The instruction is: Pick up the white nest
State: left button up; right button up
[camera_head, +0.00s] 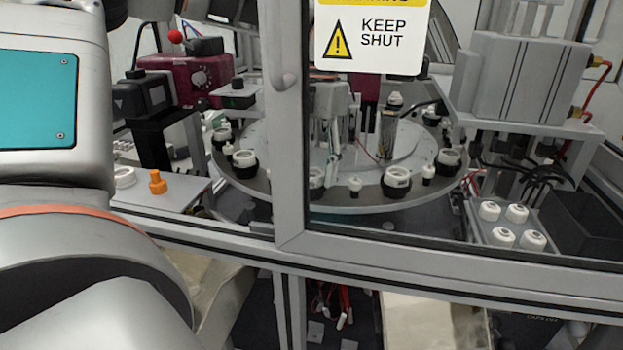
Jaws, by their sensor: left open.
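A white ring-shaped part (124,177), which looks like the white nest, rests on a pale ledge (155,198) at the left, beside an orange knobbed part (157,183). My left arm fills the left edge, close to the ring. My left gripper (222,14) shows only as a dark part cut off by the top edge; it is open and apart from the ring. My right gripper is not in view.
A round dial (360,200) carries several black holders with white rings. A grey door frame (289,130) and a "KEEP SHUT" sign (371,40) stand in front. At the right are a block with white caps (510,225) and a dark bin (580,225).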

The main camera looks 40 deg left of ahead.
pick_arm(q)
jog(key=c, duration=1.2)
